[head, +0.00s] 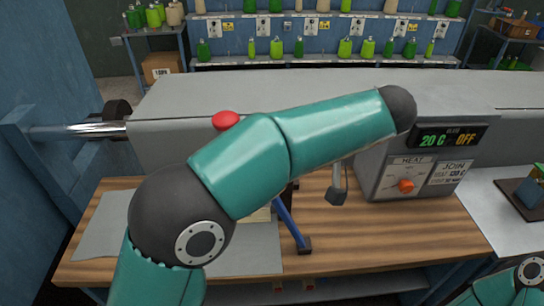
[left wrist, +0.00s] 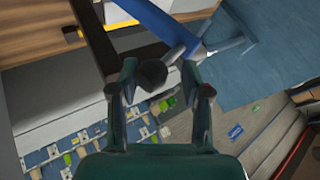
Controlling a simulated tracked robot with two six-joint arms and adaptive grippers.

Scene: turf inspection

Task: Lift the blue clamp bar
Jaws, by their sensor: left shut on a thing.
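The blue clamp bar (head: 290,222) shows in the head view as a short slanted length, coming out from under my left arm to a dark end block over the table. Its upper part is hidden by the arm. In the left wrist view the blue bar (left wrist: 160,25) crosses the top, beyond the fingertips. My left gripper (left wrist: 159,72) is shut on the clamp bar, with a dark round knob between its fingers; the exact contact is hard to make out. In the head view the left gripper is hidden behind my arm. My right gripper is out of view.
A grey machine (head: 280,88) with a red button (head: 226,120) stands behind the wooden table (head: 370,238). Its heat control box (head: 415,172) reads 20 C and OFF. A grey lever (head: 338,185) hangs beside it. The table's front right is clear.

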